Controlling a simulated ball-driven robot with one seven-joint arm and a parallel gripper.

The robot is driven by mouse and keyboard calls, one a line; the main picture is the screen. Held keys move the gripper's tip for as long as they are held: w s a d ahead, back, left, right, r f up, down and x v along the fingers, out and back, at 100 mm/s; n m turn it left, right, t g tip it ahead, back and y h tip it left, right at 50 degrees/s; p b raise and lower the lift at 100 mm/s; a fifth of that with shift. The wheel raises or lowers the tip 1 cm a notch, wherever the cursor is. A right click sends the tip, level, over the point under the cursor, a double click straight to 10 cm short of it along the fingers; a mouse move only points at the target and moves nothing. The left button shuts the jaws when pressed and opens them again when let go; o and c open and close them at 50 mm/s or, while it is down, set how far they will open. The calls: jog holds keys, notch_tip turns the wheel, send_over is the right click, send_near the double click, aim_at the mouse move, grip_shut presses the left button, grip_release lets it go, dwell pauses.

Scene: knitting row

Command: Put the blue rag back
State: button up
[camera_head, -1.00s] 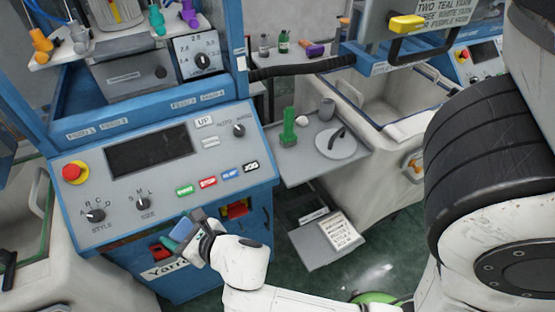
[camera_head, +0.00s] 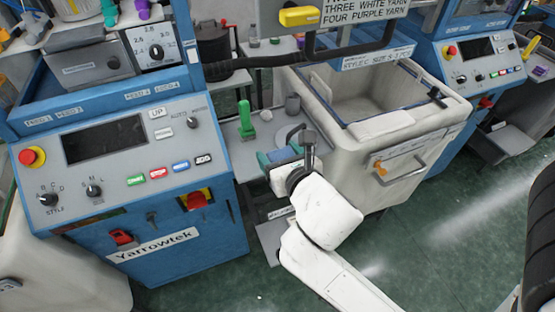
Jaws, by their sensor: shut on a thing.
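My gripper (camera_head: 283,160) is shut on the blue rag (camera_head: 281,155), a small blue piece between its jaws. Its edges are partly hidden by the fingers and the white wrist. The gripper is in front of a grey side shelf (camera_head: 241,157) that stands between the blue knitting machine and a white bin. I cannot tell whether the rag touches the shelf. A round grey lid (camera_head: 288,134) lies there, partly hidden behind my gripper.
The blue machine's control panel (camera_head: 120,160) is at the left, with a red knob (camera_head: 31,157). The white bin (camera_head: 420,135) stands right of the shelf. Green floor (camera_head: 450,230) is open at the lower right.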

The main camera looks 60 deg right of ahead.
jog(key=shift+w+d, duration=0.15)
jog(key=shift+d, duration=0.15)
jog(key=w+d+f, duration=0.2)
jog(key=w+f, duration=0.1)
jog(key=w+d+f, duration=0.1)
jog(key=w+f, duration=0.2)
jog(key=w, duration=0.1)
jog(key=w+d+f, duration=0.2)
jog(key=w+f, duration=0.1)
jog(key=w, duration=0.1)
jog(key=shift+w+d+f, duration=0.15)
jog(key=shift+w+d, duration=0.05)
jog(key=shift+d, duration=0.15)
jog(key=shift+w+f, duration=0.15)
jog(key=shift+f, duration=0.75)
jog(key=shift+w+f, duration=0.1)
jog(key=shift+f, duration=0.8)
jog(key=shift+f+b, duration=0.1)
jog(key=shift+b, duration=0.2)
jog(key=o, duration=0.9)
jog(key=shift+o, duration=0.2)
